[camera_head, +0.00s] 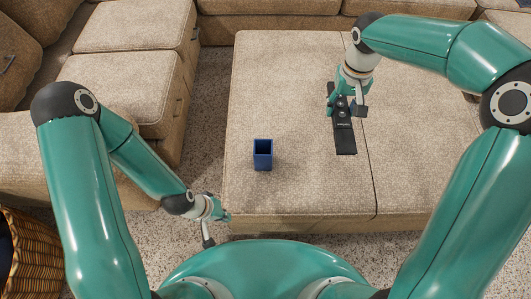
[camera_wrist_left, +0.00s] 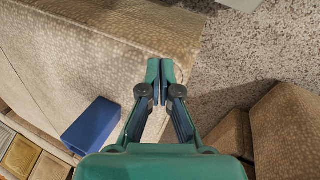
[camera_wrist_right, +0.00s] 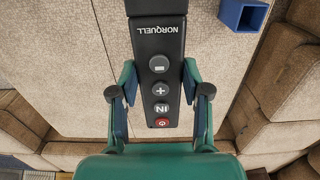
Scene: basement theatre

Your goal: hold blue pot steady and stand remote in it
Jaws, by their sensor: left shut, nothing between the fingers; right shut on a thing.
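The blue pot (camera_head: 263,154) stands upright on the beige ottoman, open at the top and empty as far as I can see. It also shows in the left wrist view (camera_wrist_left: 91,126) and at the top of the right wrist view (camera_wrist_right: 243,14). The black remote (camera_head: 343,132) is on the ottoman to the right of the pot. My right gripper (camera_head: 345,102) is shut on the remote (camera_wrist_right: 157,60), with a finger on each side of its button end. My left gripper (camera_head: 228,216) is shut and empty by the ottoman's front edge, apart from the pot.
The ottoman (camera_head: 300,75) has free room around the pot and between pot and remote. Sofa sections (camera_head: 130,75) stand to the left and back. A wicker basket (camera_head: 30,255) stands at the lower left on the speckled carpet (camera_head: 208,120).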

